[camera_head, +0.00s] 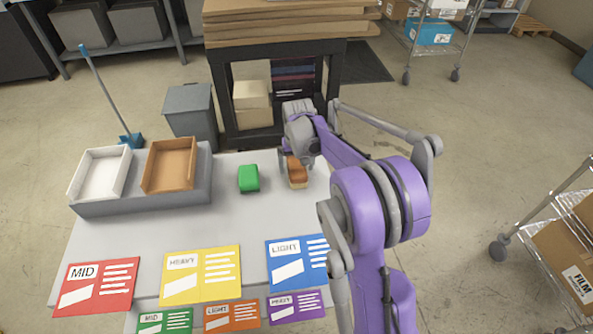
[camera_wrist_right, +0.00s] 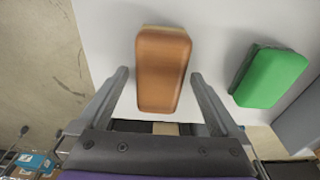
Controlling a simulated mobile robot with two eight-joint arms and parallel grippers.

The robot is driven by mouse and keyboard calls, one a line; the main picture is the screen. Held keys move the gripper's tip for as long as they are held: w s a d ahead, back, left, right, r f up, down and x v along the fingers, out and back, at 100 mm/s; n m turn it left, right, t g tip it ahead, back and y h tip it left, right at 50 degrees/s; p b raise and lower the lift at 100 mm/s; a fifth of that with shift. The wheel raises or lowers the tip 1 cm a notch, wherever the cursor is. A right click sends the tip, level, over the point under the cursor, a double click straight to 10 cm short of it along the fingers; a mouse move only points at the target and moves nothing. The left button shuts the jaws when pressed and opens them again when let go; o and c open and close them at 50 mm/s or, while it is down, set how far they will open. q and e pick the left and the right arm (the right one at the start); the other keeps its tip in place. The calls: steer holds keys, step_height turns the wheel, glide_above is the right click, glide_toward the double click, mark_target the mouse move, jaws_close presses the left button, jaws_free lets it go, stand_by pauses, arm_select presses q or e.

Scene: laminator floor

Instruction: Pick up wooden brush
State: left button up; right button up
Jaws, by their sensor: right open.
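The wooden brush (camera_head: 297,173) is a brown block with a paler underside, lying near the table's far right part. My right gripper (camera_head: 296,159) is over it from the far side. In the right wrist view the brush (camera_wrist_right: 163,68) lies between the two fingers of the open right gripper (camera_wrist_right: 160,85), with a gap on each side. My arm partly hides the brush in the head view. My left gripper is not in view.
A green block (camera_head: 249,178) lies left of the brush. A grey tray (camera_head: 140,208) holds a white bin (camera_head: 99,174) and a brown bin (camera_head: 170,165). Coloured cards, such as the yellow one (camera_head: 200,275), cover the near table edge. A black cart (camera_head: 225,92) stands behind the table.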

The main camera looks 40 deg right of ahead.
steer(key=shift+f, duration=0.25)
jaws_close()
stand_by(0.3)
